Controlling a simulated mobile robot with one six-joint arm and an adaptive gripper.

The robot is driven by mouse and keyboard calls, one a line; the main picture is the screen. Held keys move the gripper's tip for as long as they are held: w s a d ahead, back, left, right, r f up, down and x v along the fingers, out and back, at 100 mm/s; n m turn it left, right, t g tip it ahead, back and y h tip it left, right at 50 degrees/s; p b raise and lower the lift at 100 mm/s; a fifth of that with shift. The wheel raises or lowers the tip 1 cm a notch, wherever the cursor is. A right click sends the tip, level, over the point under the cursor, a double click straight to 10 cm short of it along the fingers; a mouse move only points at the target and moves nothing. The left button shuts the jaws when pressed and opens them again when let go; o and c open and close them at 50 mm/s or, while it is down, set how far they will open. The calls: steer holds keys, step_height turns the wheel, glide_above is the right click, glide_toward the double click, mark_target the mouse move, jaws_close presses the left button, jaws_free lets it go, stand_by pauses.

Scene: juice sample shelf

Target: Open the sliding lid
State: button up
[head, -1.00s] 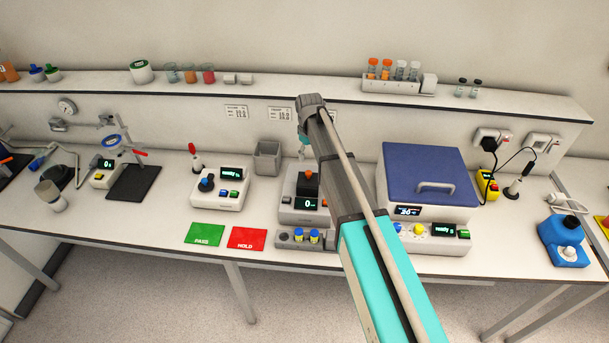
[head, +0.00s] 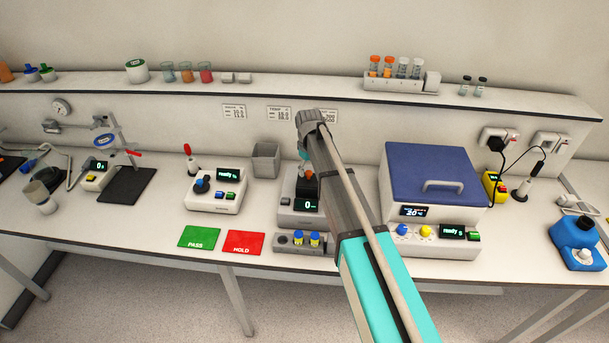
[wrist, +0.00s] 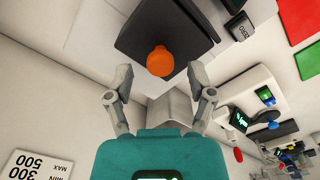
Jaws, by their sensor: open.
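A small grey device (head: 290,213) with a "0" display stands mid-bench. It carries a black block (head: 306,189) with an orange knob (head: 309,174). In the wrist view the black block (wrist: 165,28) and round orange knob (wrist: 160,61) lie just beyond my gripper (wrist: 160,76). Its two fingers are open and spread either side of the knob, with nothing between them. In the head view my gripper (head: 304,157) is over the knob and partly hides it. A blue lid (head: 431,172) with a grey handle covers the larger box at right and looks closed.
A grey bin (head: 266,160) stands behind and left of the device. A rack with blue-capped vials (head: 300,239) is at its front. Green PASS (head: 200,237) and red HOLD (head: 243,242) mats lie left. The upper shelf (head: 310,93) runs behind my arm.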

steer(key=shift+f, duration=0.5)
steer(key=shift+b, duration=0.3)
jaws_close()
